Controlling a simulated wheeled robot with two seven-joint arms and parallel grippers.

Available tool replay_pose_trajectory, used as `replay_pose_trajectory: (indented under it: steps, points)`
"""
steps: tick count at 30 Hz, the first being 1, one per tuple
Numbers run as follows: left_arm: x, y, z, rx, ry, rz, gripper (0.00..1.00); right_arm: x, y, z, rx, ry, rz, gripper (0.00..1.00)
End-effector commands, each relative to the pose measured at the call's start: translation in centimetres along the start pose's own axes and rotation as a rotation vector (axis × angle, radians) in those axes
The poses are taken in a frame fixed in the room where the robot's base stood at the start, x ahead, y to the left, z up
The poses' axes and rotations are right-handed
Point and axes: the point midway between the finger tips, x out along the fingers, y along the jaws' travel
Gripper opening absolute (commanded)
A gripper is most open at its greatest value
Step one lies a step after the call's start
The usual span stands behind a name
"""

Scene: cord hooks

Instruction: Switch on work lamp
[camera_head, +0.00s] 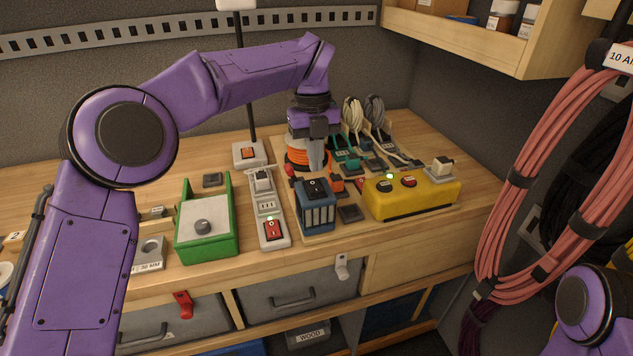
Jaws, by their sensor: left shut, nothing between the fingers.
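The work lamp appears to be the stand with a white base (240,160) at the back of the bench. The base carries an orange switch (248,153), and a black pole (241,80) rises from it to a white head (237,4) cut off by the top edge. I cannot tell whether it is lit. My left gripper (316,166) points down, shut and empty, right of the lamp base and just behind a blue box (317,214) with a black rocker switch (314,188). My right gripper is out of view; only part of that arm shows at lower right.
A white power strip (266,188) with a lit red switch (272,229) lies left of the blue box. Pink cords (497,222) hang at right.

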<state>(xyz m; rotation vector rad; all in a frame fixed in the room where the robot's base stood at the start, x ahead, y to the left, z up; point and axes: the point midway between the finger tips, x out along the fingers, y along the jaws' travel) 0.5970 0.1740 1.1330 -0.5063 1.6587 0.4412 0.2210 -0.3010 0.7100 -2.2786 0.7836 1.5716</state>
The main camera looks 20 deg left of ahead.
Motion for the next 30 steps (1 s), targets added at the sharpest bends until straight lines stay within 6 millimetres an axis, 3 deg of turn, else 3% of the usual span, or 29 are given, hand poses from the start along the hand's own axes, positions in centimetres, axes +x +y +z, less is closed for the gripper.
replay_pose_trajectory:
  steps: [9, 21, 27, 30]
  points:
    - [4.3, 0.0, -0.1, 0.000, 0.000, 0.000, 0.00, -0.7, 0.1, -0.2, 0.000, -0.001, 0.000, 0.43]
    - [4.8, 0.0, -0.1, 0.000, -0.003, -0.001, 0.00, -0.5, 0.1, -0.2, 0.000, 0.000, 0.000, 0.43]
    - [6.4, 0.0, -0.1, 0.002, -0.069, -0.001, 0.00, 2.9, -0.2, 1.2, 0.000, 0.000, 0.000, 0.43]
    - [5.3, 0.0, -0.2, 0.000, -0.062, 0.002, 0.00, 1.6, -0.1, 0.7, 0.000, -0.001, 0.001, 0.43]
